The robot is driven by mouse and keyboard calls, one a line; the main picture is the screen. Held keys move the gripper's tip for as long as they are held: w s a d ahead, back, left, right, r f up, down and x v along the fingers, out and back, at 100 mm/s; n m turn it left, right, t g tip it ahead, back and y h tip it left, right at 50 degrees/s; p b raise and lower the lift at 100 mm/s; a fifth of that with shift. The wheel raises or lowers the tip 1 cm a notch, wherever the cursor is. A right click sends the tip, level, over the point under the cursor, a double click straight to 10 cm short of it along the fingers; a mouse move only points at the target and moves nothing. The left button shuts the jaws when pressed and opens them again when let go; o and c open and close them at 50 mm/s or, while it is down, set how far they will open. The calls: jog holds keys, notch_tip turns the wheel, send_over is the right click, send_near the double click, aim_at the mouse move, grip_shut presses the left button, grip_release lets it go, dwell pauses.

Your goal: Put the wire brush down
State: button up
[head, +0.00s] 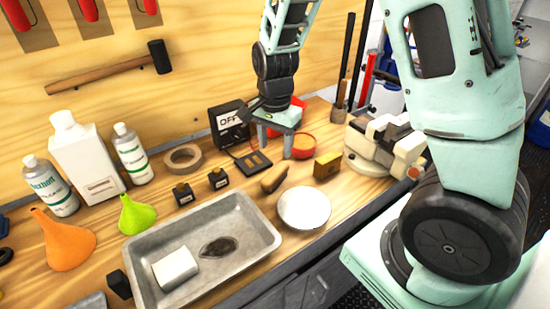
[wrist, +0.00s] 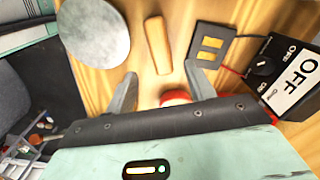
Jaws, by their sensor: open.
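What looks like the wire brush, a small wooden block-like piece with rounded ends (head: 274,179), lies on the wooden bench between the round pale disc and the black pad. Its bristles cannot be seen. It also shows in the wrist view (wrist: 158,45), just beyond the fingertips and roughly in line with the gap between them. My gripper (head: 275,148) is above the bench, behind the brush in the head view. Its two fingers are apart in the wrist view (wrist: 162,84), with nothing held between them.
A round pale disc (head: 304,208) and a metal tray (head: 143,279) lie in front. A black pad with two yellowish patches (head: 253,161), a red round container (head: 303,146) and an OFF switch box (head: 230,125) are close to my gripper. A yellow-brown block (head: 328,165) and a vise (head: 385,145) stand right.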

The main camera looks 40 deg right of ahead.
jog(key=s+a+r+n+y, duration=0.1)
jog(key=s+a+r+n, duration=0.25)
jog(key=a+n, duration=0.2)
jog(key=s+a+r+n, duration=0.2)
jog(key=s+a+n, duration=0.25)
jog(key=a, duration=0.25)
jog(key=s+a+r+n, duration=0.1)
jog(key=s+a+n, duration=0.2)
jog(key=s+n, duration=0.2)
jog(key=s+a+r+n, duration=0.2)
jog(key=s+a+n, duration=0.1)
jog(key=s+n, duration=0.3)
jog(key=s, duration=0.2)
jog(key=shift+s, duration=0.4)
